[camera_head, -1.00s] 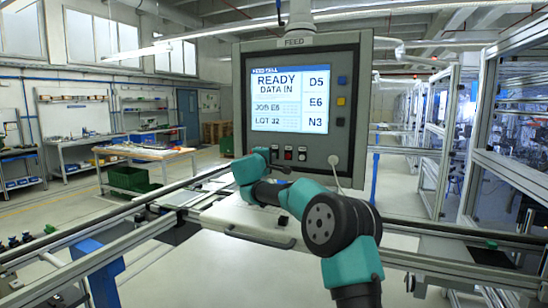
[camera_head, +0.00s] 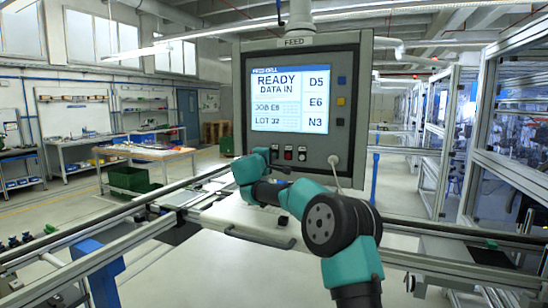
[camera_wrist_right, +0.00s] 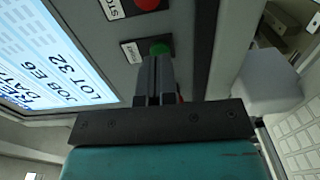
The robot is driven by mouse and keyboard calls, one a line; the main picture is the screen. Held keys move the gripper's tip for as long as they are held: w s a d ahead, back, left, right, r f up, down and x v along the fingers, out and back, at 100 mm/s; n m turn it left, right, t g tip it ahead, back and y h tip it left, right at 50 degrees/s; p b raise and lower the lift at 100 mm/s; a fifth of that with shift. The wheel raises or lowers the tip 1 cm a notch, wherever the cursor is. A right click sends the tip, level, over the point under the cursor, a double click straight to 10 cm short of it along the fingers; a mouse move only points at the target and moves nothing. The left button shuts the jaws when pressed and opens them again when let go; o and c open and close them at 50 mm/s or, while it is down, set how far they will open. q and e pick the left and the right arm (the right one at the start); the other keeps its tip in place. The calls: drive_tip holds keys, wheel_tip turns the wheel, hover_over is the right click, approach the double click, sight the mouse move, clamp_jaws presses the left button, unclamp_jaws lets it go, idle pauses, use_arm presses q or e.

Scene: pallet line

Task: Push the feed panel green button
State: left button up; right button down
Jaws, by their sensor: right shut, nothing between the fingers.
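The feed panel (camera_head: 241,100) is a grey box with a lit screen, and a row of small buttons sits below the screen. In the right wrist view the round green button (camera_wrist_right: 160,48) shows on the panel face, its lower part covered by my fingertips. My right gripper (camera_wrist_right: 157,62) is shut and empty, its tips at the green button; whether they touch it I cannot tell. In the head view the right gripper (camera_head: 281,168) is just below the button row, where the green button is hard to make out. My left gripper is not in view.
A red button (camera_wrist_right: 148,4) with a label sits beside the green one. The screen (camera_head: 290,99) reads READY, DATA IN. Blue, yellow and dark buttons line the panel's right side. A pale cable (camera_head: 337,175) hangs from the panel. Rails run below.

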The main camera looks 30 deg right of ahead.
drive_tip(key=shift+x, duration=1.05)
idle(1.0)
drive_tip(key=shift+a, duration=0.1)
drive_tip(key=v, duration=0.5)
idle(0.9)
idle(0.4)
